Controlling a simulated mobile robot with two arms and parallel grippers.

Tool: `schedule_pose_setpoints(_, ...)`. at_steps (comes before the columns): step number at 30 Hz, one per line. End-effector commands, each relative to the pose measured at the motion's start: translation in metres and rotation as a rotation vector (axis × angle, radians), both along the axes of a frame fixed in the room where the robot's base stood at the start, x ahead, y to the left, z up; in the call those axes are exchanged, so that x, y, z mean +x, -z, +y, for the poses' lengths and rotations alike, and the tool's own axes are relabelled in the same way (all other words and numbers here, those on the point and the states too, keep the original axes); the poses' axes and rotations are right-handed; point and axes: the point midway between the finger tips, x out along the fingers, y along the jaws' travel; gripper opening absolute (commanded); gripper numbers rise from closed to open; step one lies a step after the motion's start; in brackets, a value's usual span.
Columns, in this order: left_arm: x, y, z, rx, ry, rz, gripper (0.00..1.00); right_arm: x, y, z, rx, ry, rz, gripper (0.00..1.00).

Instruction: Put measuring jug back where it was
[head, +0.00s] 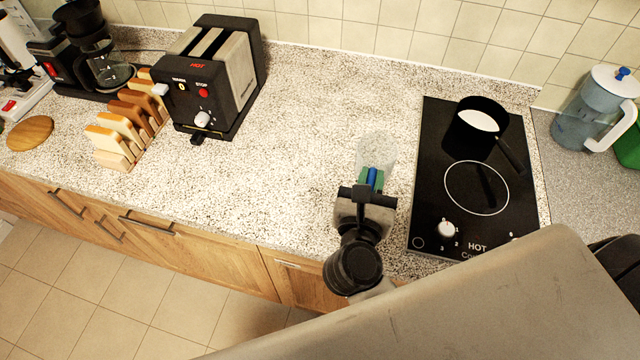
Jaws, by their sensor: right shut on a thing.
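The measuring jug (378,153) is a small clear vessel with a blue part, over the counter left of the hob. My right gripper (371,182) is shut on the jug at its near side, around the blue part. The gripper hides the jug's near side, and I cannot tell whether its base touches the counter. My left gripper is not in view.
A black hob (428,190) with a dark pan (473,132) of white liquid is right of the jug. A lidded pitcher (584,112) stands farther right. A toaster (226,80), toast rack (118,158) and coffee maker (62,64) are left. The middle worktop (300,130) is clear.

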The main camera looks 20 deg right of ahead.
Motion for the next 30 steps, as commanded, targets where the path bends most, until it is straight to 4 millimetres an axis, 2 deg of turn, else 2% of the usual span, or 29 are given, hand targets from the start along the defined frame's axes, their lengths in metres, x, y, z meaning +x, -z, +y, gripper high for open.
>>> schedule_pose_setpoints(1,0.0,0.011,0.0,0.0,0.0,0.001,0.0,0.006,0.011,0.009,0.003,-0.003,-0.002,0.0)
schedule_pose_setpoints(9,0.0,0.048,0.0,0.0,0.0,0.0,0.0,0.037,0.05,0.062,0.002,-0.002,-0.003,0.0)
schedule_pose_setpoints(15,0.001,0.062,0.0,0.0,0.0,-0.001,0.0,0.052,0.063,0.087,0.001,-0.001,-0.002,0.0)
schedule_pose_setpoints(20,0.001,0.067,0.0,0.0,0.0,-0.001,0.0,0.054,0.069,0.092,-0.001,-0.001,-0.001,0.0)
schedule_pose_setpoints(27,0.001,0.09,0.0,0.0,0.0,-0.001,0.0,0.054,0.104,0.092,-0.003,-0.002,-0.001,0.0)
schedule_pose_setpoints(30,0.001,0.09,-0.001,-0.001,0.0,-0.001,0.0,0.054,0.105,0.092,0.0,-0.001,-0.002,0.0)
